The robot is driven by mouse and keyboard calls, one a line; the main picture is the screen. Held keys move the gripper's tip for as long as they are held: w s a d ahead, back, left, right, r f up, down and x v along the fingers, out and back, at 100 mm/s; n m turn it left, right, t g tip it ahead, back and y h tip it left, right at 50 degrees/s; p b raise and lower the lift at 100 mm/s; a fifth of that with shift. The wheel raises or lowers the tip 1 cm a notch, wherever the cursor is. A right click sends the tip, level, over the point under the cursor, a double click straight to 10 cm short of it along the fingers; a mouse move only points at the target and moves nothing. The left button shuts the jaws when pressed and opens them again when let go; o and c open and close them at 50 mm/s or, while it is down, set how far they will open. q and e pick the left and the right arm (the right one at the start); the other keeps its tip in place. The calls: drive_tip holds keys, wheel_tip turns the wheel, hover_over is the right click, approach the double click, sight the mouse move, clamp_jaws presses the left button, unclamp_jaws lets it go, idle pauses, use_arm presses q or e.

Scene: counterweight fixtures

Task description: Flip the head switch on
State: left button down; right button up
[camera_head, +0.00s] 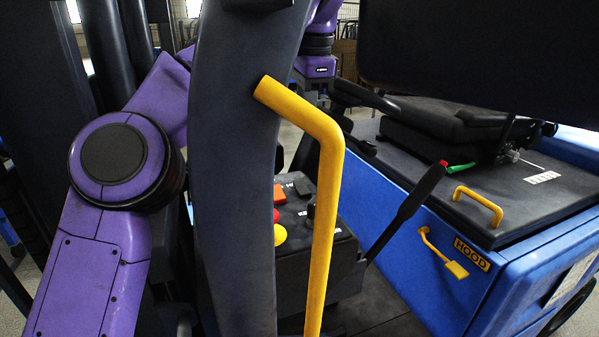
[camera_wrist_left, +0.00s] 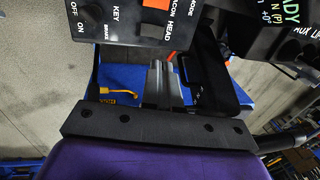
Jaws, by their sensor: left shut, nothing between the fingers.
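The head switch (camera_wrist_left: 154,31) is a dark rocker beside the HEAD label on the black control panel (camera_wrist_left: 122,27), at the top of the left wrist view. In the head view the switch (camera_head: 302,187) sits beside an orange switch (camera_head: 279,194). I cannot tell which way it is tipped. My left gripper (camera_wrist_left: 164,75) is shut and empty; its fingertips lie just below the head switch in the wrist picture. I cannot tell whether they touch. In the head view my left gripper does not show; my purple arm passes behind the dark pillar. My right gripper is not in view.
A dark pillar (camera_head: 235,170) with a yellow grab bar (camera_head: 325,190) stands before the panel. A red button (camera_head: 276,215), a yellow button (camera_head: 280,234) and a black lever (camera_head: 408,210) are close by. A blue hood (camera_head: 400,235) and seat are at right.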

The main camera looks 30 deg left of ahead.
use_arm(q)
drive_tip(key=shift+w+f, duration=0.1)
drive_tip(key=shift+f, duration=0.05)
drive_tip(key=b, duration=0.3)
approach(300, 182)
drive_tip(key=f, duration=0.4)
drive_tip(key=a+f, duration=0.1)
drive_tip(key=f, duration=0.1)
drive_tip(key=shift+w+f, duration=0.35)
